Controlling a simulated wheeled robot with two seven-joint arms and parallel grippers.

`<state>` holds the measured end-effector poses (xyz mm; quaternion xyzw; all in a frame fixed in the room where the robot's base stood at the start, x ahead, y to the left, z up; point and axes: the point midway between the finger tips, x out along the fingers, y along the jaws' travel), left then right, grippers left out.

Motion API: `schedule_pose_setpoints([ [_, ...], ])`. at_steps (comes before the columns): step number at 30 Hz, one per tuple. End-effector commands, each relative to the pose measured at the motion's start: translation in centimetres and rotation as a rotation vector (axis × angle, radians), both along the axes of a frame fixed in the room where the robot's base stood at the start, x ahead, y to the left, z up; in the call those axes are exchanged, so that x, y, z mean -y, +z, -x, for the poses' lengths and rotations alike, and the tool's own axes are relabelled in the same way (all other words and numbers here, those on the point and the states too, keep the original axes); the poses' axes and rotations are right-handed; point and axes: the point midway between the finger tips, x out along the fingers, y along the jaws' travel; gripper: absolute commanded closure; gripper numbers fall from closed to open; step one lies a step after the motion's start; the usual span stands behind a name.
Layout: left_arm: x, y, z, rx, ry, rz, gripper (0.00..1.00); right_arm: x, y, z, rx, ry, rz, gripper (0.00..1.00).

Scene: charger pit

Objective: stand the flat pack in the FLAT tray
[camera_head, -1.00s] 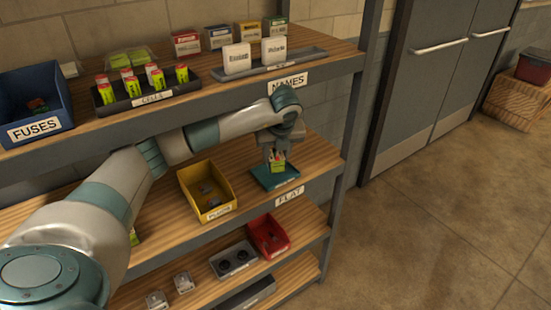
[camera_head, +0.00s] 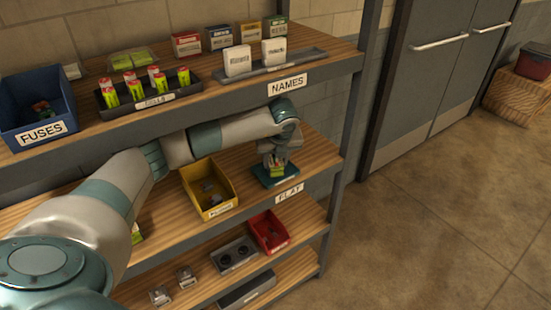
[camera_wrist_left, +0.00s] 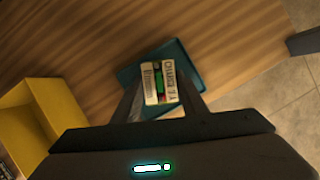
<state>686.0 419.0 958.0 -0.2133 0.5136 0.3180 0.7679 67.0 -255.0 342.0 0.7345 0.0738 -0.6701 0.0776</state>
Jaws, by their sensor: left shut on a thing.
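My left gripper (camera_head: 276,164) is shut on the flat pack (camera_head: 277,171), a small green and white pack, over the teal FLAT tray (camera_head: 262,180) on the middle shelf. In the left wrist view the pack (camera_wrist_left: 160,82) sits between the two fingers (camera_wrist_left: 160,98), its printed top facing the camera. The teal tray (camera_wrist_left: 190,58) shows around and behind it. I cannot tell whether the pack's bottom touches the tray. My right gripper is not in view.
A yellow bin (camera_head: 208,190) stands left of the tray, and it also shows in the left wrist view (camera_wrist_left: 40,118). The upper shelf holds the NAMES tray (camera_head: 308,60), a cell tray (camera_head: 128,106) and a blue FUSES bin (camera_head: 62,95). A red bin (camera_head: 270,231) is below.

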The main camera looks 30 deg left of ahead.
Motion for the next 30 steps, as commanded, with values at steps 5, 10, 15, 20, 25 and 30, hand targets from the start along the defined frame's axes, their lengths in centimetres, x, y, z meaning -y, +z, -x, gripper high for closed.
schedule_pose_setpoints([
  [5, 0.0, 0.0, -0.1, 0.002, 0.001, 0.0, 0.96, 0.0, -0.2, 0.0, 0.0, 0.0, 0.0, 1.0],
  [10, 0.0, -0.1, 0.0, 0.0, 0.0, 0.0, 0.43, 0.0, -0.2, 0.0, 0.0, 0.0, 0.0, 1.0],
  [15, 0.0, -0.1, 0.0, 0.0, 0.0, 0.0, 0.43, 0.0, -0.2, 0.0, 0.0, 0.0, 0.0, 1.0],
  [20, 0.0, 0.0, 0.0, 0.0, 0.0, 0.0, 0.43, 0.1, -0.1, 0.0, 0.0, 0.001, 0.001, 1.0],
  [25, 0.2, 0.6, 0.1, 0.002, -0.001, 0.001, 0.43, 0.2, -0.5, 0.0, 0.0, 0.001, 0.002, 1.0],
  [30, 0.8, 2.5, 0.7, 0.005, -0.001, 0.001, 0.43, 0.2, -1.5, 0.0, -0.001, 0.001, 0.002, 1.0],
])
